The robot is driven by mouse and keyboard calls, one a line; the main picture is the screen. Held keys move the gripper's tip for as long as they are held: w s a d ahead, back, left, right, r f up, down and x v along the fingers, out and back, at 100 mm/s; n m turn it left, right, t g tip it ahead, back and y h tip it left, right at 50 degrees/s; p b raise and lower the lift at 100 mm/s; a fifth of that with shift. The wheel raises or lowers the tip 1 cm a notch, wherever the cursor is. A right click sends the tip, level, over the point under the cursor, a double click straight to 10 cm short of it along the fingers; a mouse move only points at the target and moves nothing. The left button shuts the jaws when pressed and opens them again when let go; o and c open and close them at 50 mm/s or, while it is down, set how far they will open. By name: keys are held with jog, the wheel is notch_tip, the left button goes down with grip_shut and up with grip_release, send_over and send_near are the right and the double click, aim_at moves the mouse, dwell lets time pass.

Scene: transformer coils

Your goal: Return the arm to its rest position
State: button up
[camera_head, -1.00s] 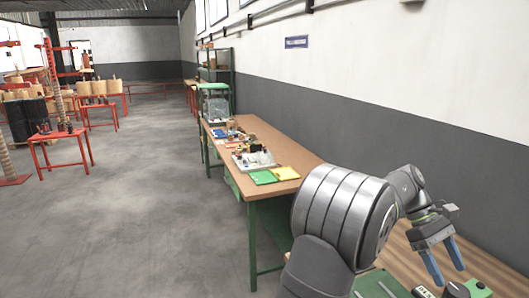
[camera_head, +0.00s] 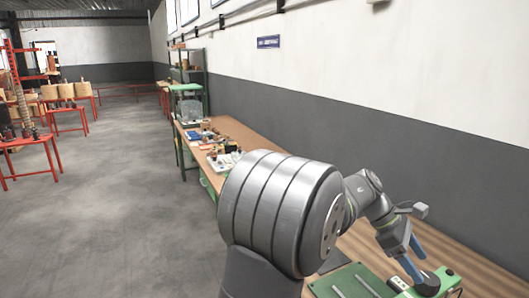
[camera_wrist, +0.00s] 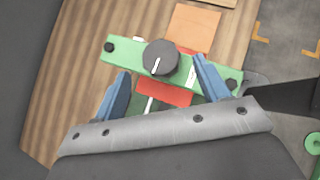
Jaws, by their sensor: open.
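My gripper (camera_head: 413,262) is at the lower right in the head view, above the wooden workbench. Its two blue fingers also show in the wrist view (camera_wrist: 160,94), spread apart with nothing held between them. Beyond and below the fingers is a green bar-shaped fixture (camera_wrist: 125,52) with a dark round knob (camera_wrist: 160,58) and a red block (camera_wrist: 163,93) beside it. I cannot tell the height of the fingers above the fixture. My grey arm covers part of the bench in the head view.
The long wooden bench (camera_head: 240,133) runs along the wall, with several small items at its far end. A green board (camera_head: 352,282) lies on the bench near my arm. Red stands (camera_head: 40,145) with coils are at the left. The grey floor between is clear.

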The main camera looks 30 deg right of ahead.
jog(key=v, duration=1.2)
jog(key=s+f+m, duration=0.1)
jog(key=m, duration=0.1)
jog(key=s+d+f+m+t+y, duration=0.1)
jog(key=m, duration=0.2)
jog(key=s+d+f+m, duration=0.1)
jog(key=m, duration=0.1)
jog(key=shift+s+d+f+m+t+y, duration=0.2)
jog(key=shift+f+m+t+y, duration=0.1)
jog(key=shift+t, duration=0.1)
dwell(0.4)
